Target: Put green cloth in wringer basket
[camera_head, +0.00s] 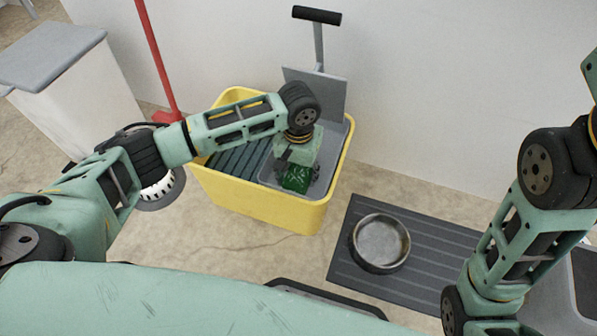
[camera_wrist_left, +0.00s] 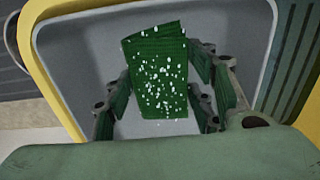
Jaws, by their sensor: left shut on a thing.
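The green cloth (camera_head: 297,179) is dark green with white specks. My left gripper (camera_head: 300,168) is shut on it and points down over the grey wringer basket (camera_head: 328,179) at the right end of the yellow mop bucket (camera_head: 262,203). In the left wrist view the folded cloth (camera_wrist_left: 158,75) sits between the fingers of my left gripper (camera_wrist_left: 160,85), within the outline of the basket (camera_wrist_left: 85,60). I cannot tell whether the cloth touches the basket floor. My right arm shows at the right edge of the head view, but its fingers are not visible.
A metal bowl (camera_head: 380,242) stands on a dark ribbed mat (camera_head: 432,262) to the right of the bucket. The wringer's lever (camera_head: 318,40) rises behind the basket near the wall. A red pole (camera_head: 155,60) and a white cabinet (camera_head: 75,90) stand at left.

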